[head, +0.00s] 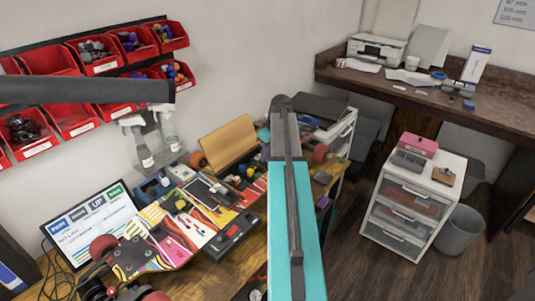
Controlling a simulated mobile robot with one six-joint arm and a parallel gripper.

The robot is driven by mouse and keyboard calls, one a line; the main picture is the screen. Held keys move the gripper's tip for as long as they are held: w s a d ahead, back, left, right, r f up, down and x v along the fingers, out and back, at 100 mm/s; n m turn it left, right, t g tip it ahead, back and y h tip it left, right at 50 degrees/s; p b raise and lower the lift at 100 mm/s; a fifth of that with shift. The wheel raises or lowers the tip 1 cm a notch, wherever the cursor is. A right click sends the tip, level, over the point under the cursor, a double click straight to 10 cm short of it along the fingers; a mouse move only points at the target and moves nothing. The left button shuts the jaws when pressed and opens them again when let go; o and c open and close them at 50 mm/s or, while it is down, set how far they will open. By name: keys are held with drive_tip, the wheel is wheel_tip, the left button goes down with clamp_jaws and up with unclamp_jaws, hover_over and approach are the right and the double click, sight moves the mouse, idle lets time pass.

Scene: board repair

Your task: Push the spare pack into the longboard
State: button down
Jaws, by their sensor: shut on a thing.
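The longboard (152,251) lies on the wooden bench, its brightly patterned deck running from lower left toward upper right. Dark red wheels (103,247) show at its near end. A dark, flat item (208,190) lies over the middle of the patterned area; I cannot tell whether it is a pack or part of the board. A black box with red marks (236,233) lies at the right edge of the patterned area. I cannot tell which thing is the spare pack. My turquoise arm link crosses the view right of the board; my gripper does not show.
A monitor (91,226) stands left of the board. Spray bottles (138,143) and a brown panel (229,142) stand behind it. Red bins (97,51) hang on the wall. A white drawer unit (405,205) and a grey bin (460,235) stand on the right, with open floor around.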

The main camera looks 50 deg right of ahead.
drive_tip(key=shift+f, duration=0.45)
idle(0.8)
drive_tip(key=c, duration=1.4)
unclamp_jaws()
drive_tip(key=shift+r+p, duration=0.9)
drive_tip(key=shift+r, duration=0.8)
drive_tip(key=shift+r+p, duration=1.65)
drive_tip(key=shift+r, duration=1.2)
drive_tip(key=shift+s, duration=0.1)
